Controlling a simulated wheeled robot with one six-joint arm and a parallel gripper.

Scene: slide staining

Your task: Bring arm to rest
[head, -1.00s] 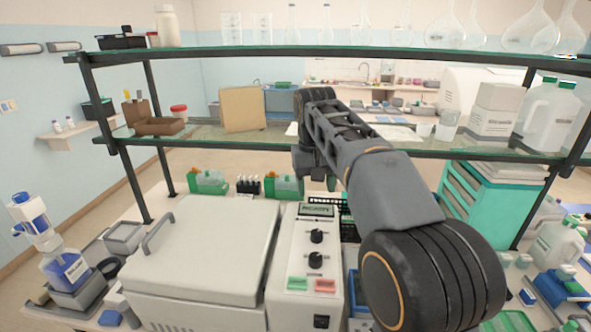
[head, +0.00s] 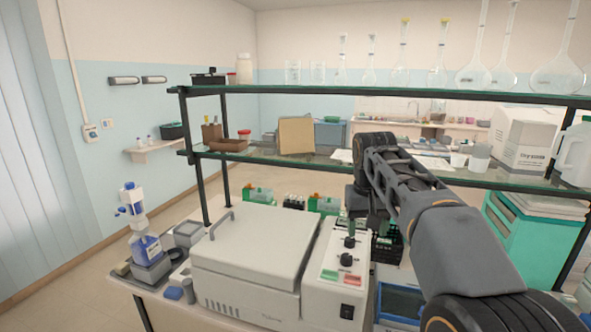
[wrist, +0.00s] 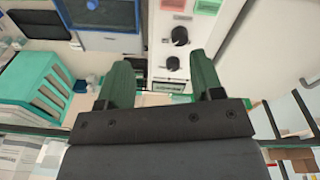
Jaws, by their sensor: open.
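My gripper shows in the wrist view (wrist: 160,85), with two green fingers spread apart and nothing between them. Beyond the fingers is the control panel (wrist: 178,50) of a white bench machine, with two black knobs.
A two-level glass shelf (head: 380,92) with dark posts spans the bench and holds flasks, jugs and boxes. The lidded white machine (head: 255,250) stands at the front. A blue-labelled bottle (head: 146,248) is at left, a teal drawer unit (head: 520,235) at right. Open floor lies left.

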